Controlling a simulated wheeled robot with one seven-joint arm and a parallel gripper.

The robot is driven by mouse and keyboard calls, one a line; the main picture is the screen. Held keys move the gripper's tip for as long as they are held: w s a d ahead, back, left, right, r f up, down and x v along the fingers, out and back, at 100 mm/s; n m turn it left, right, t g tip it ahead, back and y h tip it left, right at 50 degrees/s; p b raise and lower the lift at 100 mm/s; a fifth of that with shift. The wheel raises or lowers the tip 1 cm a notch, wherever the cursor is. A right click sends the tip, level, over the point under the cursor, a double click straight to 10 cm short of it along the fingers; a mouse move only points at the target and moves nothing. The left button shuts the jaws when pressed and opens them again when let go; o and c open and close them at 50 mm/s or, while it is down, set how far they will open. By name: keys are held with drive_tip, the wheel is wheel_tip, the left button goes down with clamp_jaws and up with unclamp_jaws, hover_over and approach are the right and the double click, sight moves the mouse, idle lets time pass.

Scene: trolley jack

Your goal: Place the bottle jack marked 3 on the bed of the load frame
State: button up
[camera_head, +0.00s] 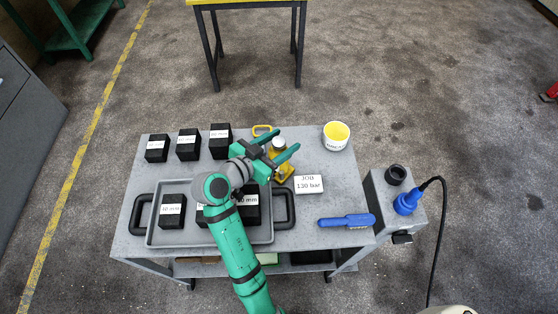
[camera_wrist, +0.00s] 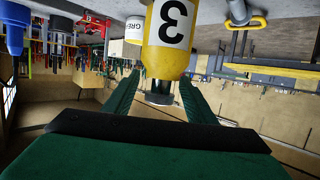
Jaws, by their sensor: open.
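The bottle jack marked 3 (camera_head: 284,168) is yellow with a white label and stands on the grey trolley top. In the wrist view the fingers (camera_wrist: 160,95) stand apart from the jack, with gaps visible. My arm hides part of the jack's left side. I cannot make out the load frame for sure; a yellow-topped stand (camera_head: 248,3) is at the far edge.
Several black blocks (camera_head: 188,146) stand at the back left, others in a grey tray (camera_head: 268,232). A job card (camera_head: 309,184), a white tub (camera_head: 336,137), a blue-handled tool (camera_head: 346,221) and a yellow loop (camera_head: 262,130) lie around. A side unit with blue plug (camera_head: 408,201) stands right.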

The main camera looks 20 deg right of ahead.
drive_tip(key=shift+x, duration=1.35)
drive_tip(key=shift+c, duration=0.6)
clamp_jaws()
drive_tip(key=shift+r, duration=0.25)
